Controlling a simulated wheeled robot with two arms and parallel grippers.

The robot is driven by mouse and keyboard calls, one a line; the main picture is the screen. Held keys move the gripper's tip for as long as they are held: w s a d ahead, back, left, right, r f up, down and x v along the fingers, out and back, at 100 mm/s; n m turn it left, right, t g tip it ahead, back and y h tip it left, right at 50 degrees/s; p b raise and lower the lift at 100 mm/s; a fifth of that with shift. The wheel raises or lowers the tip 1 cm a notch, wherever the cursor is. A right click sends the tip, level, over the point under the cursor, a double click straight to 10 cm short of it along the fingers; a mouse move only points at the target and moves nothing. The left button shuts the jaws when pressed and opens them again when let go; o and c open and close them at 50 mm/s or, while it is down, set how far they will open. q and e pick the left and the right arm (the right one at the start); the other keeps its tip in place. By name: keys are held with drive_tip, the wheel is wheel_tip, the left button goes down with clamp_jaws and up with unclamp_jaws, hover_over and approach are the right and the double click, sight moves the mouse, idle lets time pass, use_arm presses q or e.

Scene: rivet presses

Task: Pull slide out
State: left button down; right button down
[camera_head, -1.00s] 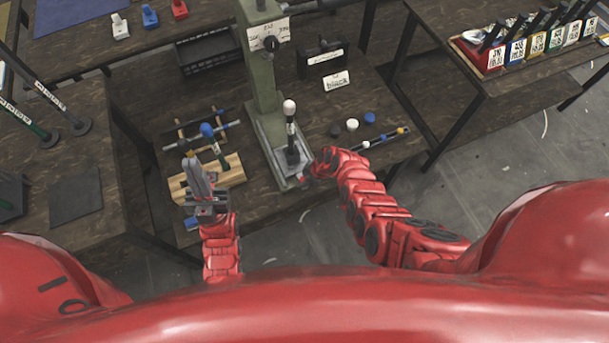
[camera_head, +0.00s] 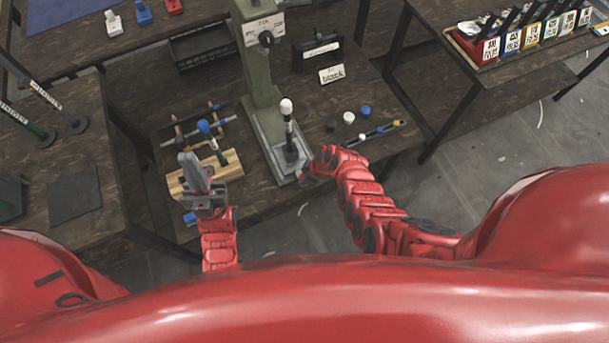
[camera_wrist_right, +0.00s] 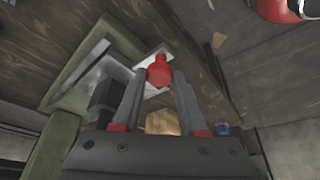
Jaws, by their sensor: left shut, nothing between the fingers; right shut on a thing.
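The green rivet press (camera_head: 258,75) stands on the middle bench, with a grey metal base plate (camera_head: 277,162) and a black post with a white top (camera_head: 287,108) on it. My right gripper (camera_head: 304,178) is at the plate's front right corner. In the right wrist view my right gripper (camera_wrist_right: 162,78) is shut on a red knob (camera_wrist_right: 159,64) beside the press's metal plate (camera_wrist_right: 82,88). I take this knob to be the slide's handle; the slide's body is mostly hidden.
A wooden block (camera_head: 228,163) with a blue-handled tool lies left of the press. White and blue caps (camera_head: 349,118) and a thin rod (camera_head: 378,133) lie to the right. A black box (camera_head: 318,52) and label card (camera_head: 332,74) stand behind. Side benches flank this one.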

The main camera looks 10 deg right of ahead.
drive_tip(key=shift+s+d+f, duration=0.1)
drive_tip(key=shift+s+f, duration=0.05)
drive_tip(key=shift+s, duration=0.15)
drive_tip(key=c, duration=0.8)
unclamp_jaws()
drive_tip(key=shift+c, duration=0.2)
drive_tip(key=o, duration=0.4)
drive_tip(key=shift+r, duration=0.25)
